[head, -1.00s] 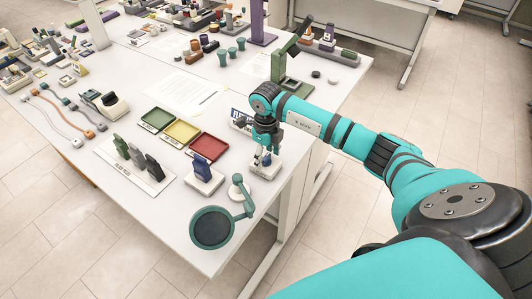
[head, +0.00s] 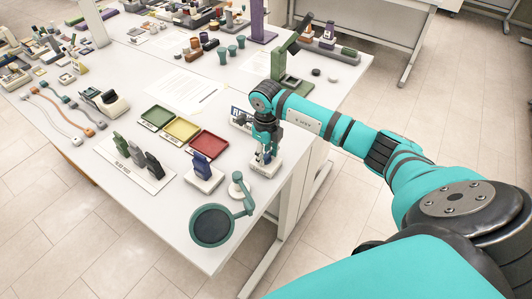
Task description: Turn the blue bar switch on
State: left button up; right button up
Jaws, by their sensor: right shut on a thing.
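My right gripper (head: 265,155) points down over a small white switch base (head: 263,170) near the right edge of the white table. Its fingers are shut on the switch's bar, which they mostly hide; only a small bluish bit shows, so I cannot tell its tilt. A second unit, a dark blue upright block (head: 202,166) on a white base, stands to the left, apart from the gripper. My left gripper is not in view.
A round green-rimmed magnifier (head: 212,225) on a jointed arm stands at the front corner. Green, yellow and red trays (head: 208,145) lie left of the gripper. A green stand (head: 290,82) rises behind it. A board with dark upright pieces (head: 130,168) lies further left.

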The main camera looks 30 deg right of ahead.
aim_at(266, 154)
jog(key=m+b, duration=0.1)
jog(key=m, duration=0.3)
jog(key=shift+m, duration=0.3)
jog(key=m+b, duration=0.1)
jog(key=m, duration=0.3)
jog(key=m+b, duration=0.1)
jog(key=m, duration=0.4)
jog(key=shift+m, duration=1.9)
jog(key=o, duration=1.2)
jog(key=shift+c, duration=0.2)
notch_tip(266, 154, up, 12)
